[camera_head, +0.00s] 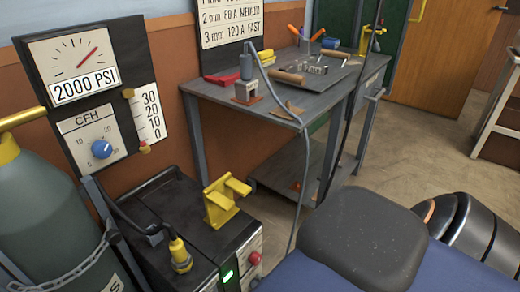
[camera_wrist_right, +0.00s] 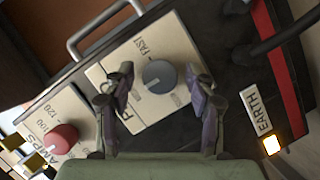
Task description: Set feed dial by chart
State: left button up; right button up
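The grey feed dial (camera_wrist_right: 158,76) sits on a cream plate lettered FAST on the machine's dark front in the right wrist view. Its pointer is not clear. My right gripper (camera_wrist_right: 158,72) is open, with a finger on each side of the dial in the picture. I cannot tell whether either finger touches it. The wall chart (camera_head: 232,22) shows "2 mm 80 A" and "3 mm 120 A FAST" in the head view; its top is cut off. The black machine (camera_head: 162,203) stands below the gauge panel. My left gripper is not in view.
A red AMPS dial (camera_wrist_right: 61,139) lies left of the feed dial, and an EARTH label (camera_wrist_right: 258,108) lies right of it. A green gas cylinder (camera_head: 50,215) stands left of the machine. A grey workbench (camera_head: 220,90) with tools stands behind.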

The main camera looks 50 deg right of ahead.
jog(key=shift+s, duration=0.15)
jog(key=v, duration=0.7)
dwell(0.7)
jog(key=shift+s+r, duration=0.1)
dwell(0.4)
